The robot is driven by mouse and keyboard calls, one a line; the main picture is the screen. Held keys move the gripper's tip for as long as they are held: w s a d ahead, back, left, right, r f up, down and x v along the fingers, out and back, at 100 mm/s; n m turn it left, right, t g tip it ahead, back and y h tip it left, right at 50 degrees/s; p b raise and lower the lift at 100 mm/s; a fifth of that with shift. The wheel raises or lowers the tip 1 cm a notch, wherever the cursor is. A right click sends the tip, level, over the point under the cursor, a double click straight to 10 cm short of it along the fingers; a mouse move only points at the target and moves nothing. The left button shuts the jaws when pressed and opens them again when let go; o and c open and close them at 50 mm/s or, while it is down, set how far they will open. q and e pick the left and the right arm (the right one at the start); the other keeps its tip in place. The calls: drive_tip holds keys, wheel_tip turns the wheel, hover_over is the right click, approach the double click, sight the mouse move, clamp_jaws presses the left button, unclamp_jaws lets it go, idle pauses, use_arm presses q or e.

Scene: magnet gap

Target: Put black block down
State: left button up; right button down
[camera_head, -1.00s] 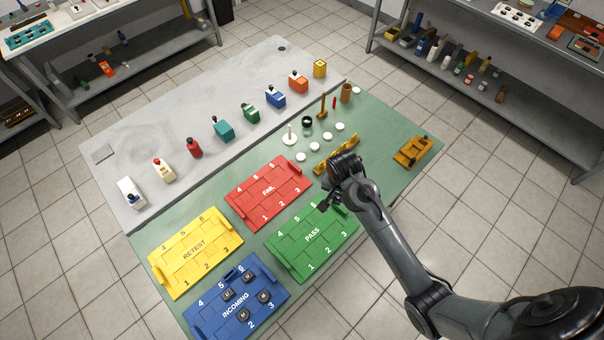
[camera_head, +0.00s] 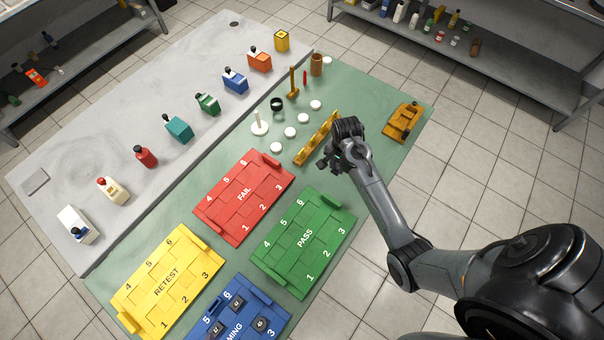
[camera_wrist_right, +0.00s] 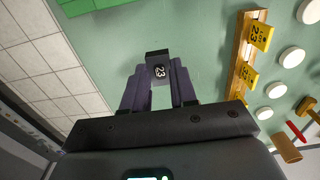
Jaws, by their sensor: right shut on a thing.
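The black block (camera_wrist_right: 158,66), with a white "23" label, sits between the fingertips of my right gripper (camera_wrist_right: 159,76) in the right wrist view. My right gripper (camera_head: 328,165) is shut on it, above the green mat (camera_head: 372,112). In the head view the gripper is beside the yellow rail (camera_head: 312,142), between the rail and the green PASS tray (camera_head: 302,240). The block cannot be made out there. Its height over the mat is hard to tell. The rail also shows in the right wrist view (camera_wrist_right: 236,78), with yellow "23" tags. My left gripper is not in view.
Red FAIL (camera_head: 243,197), yellow RETEST (camera_head: 168,280) and blue INCOMING (camera_head: 262,292) trays lie on the mat. Several white discs (camera_head: 290,132) lie beyond the rail. A yellow-brown fixture (camera_head: 403,122) stands to the right. The mat between rail and fixture is mostly clear.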

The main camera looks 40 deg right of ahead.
drive_tip(key=b, duration=0.2)
hover_over(310, 175)
wheel_tip(310, 175, down, 6)
drive_tip(key=shift+d+r, duration=0.1)
drive_tip(key=shift+r, duration=0.15)
drive_tip(key=shift+f, duration=2)
drive_tip(key=shift+f, duration=0.1)
drive_tip(key=c, duration=0.9)
unclamp_jaws()
